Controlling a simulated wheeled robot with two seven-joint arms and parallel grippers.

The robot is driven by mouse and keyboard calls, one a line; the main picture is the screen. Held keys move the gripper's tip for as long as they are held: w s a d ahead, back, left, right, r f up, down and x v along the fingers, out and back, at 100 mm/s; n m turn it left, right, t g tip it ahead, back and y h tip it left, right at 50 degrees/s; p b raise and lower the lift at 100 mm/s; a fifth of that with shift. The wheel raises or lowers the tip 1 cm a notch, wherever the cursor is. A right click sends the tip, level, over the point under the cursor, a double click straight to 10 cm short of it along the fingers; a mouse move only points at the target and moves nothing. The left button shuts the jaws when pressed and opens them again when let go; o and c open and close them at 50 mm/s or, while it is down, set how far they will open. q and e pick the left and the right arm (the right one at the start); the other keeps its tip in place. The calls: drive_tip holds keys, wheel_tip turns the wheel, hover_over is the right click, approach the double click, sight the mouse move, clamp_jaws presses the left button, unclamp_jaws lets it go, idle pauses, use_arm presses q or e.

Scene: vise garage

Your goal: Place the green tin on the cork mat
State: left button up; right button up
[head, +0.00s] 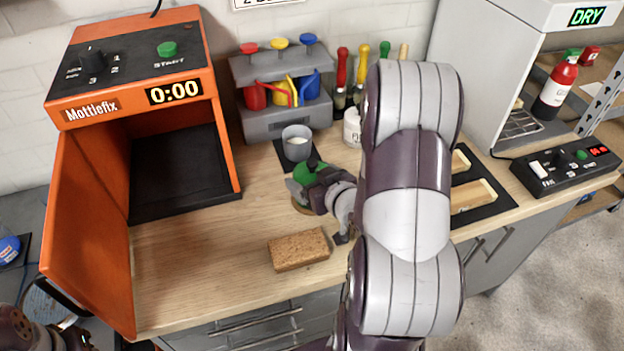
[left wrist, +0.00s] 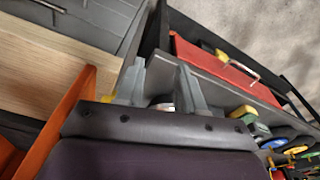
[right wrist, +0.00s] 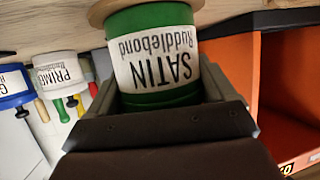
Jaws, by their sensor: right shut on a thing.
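The green tin (head: 311,172) is upright over the cork mat in the head view, partly hidden by my right gripper (head: 316,190). In the right wrist view the tin (right wrist: 155,60) has a white "SATIN Ruddlebond" label and sits between the two fingers, which are shut on it. The round cork mat (head: 301,208) shows as a tan edge under the tin, and its rim (right wrist: 98,14) also shows at the tin's base in the right wrist view. I cannot tell whether the tin touches it. My left gripper (left wrist: 160,88) is open and empty, away from the bench.
A brown sponge-like block (head: 298,250) lies in front of the mat. A grey cup (head: 297,143) stands behind the tin, near a white pot (head: 352,128). The orange oven (head: 88,210) stands open at left. The bench between oven and mat is clear.

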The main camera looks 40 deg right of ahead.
drive_tip(key=shift+d+r, duration=0.1)
drive_tip(key=o, duration=1.4)
drive_tip(key=shift+r, duration=0.2)
drive_tip(key=p+v, duration=0.2)
drive_tip(key=v, duration=1)
drive_tip(key=shift+f+p, duration=0.2)
drive_tip(key=shift+p, duration=0.15)
